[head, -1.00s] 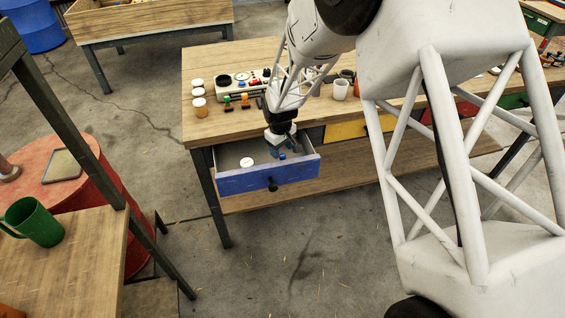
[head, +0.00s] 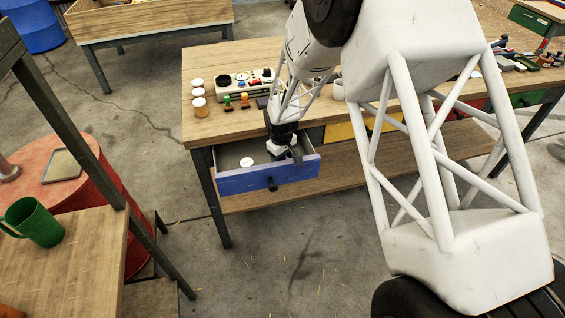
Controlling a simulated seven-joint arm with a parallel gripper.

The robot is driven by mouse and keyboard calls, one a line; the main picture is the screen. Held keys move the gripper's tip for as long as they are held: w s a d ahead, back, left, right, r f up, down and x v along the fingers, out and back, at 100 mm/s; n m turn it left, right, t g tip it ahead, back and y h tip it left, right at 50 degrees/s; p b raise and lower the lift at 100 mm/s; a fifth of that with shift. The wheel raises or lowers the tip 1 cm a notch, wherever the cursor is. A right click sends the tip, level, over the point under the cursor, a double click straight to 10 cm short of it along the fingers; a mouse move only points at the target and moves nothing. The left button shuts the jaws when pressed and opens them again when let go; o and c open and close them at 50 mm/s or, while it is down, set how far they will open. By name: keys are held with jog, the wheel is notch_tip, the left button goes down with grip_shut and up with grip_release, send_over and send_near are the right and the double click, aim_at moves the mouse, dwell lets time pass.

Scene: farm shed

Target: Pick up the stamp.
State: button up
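A blue-fronted drawer (head: 240,183) is pulled out from the left end of the wooden workbench. My gripper (head: 293,153) is down at the drawer's right part, inside or just above it. Its fingers are small and dark here, and I cannot tell whether they hold anything. A small blue object, possibly a stamp, showed under the gripper earlier; it is now hidden. Two small upright stamp-like pieces stand on the bench top, one with a green top (head: 227,103) and one with an orange top (head: 245,101).
A white round lid-like thing (head: 247,162) lies in the drawer, left of my gripper. Jars (head: 200,107) and a grey device with knobs (head: 243,82) stand on the bench above. A yellow drawer front (head: 345,131) is to the right. Open floor lies in front.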

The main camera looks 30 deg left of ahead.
dwell(0.4)
jog(key=c, duration=1)
jog(key=shift+r, duration=0.15)
jog(key=shift+r, duration=4.85)
jog(key=o, duration=0.3)
jog(key=shift+c, duration=0.9)
jog(key=w+a+r, duration=0.4)
jog(key=w+r, duration=0.1)
jog(key=w, duration=0.5)
jog(key=w+a+r, duration=0.5)
jog(key=w+r, duration=0.1)
jog(key=w, duration=0.4)
jog(key=shift+a+r, duration=0.15)
jog(key=shift+r, duration=0.1)
